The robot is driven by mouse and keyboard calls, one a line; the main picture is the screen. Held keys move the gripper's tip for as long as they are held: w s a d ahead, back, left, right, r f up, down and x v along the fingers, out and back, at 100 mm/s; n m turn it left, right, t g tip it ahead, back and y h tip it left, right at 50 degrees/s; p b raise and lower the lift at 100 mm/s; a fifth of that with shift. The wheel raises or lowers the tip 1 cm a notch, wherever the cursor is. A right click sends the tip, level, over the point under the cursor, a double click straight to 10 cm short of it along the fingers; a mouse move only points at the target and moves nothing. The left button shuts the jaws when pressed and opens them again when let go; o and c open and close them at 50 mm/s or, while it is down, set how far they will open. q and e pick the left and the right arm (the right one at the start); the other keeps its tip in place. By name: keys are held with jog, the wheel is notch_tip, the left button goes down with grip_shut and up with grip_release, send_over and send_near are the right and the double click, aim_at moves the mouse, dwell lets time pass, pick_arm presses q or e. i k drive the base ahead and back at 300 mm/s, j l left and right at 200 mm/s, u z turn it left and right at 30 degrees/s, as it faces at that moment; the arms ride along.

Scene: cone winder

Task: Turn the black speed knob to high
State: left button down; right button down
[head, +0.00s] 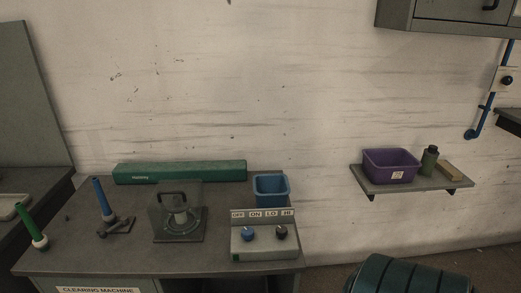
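The black speed knob (281,232) is on the right of a grey control box (263,247) at the front right of the workbench. The labels LO and HI are on the plate above it. The knob is too small for me to read where it points. A blue knob (249,234) sits to its left, under the labels OFF and ON. Neither of my grippers shows in the head view.
A dark ribbed object (410,275) is low at right.

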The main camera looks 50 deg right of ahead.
aim_at(281, 230)
jog(key=z, duration=1.65)
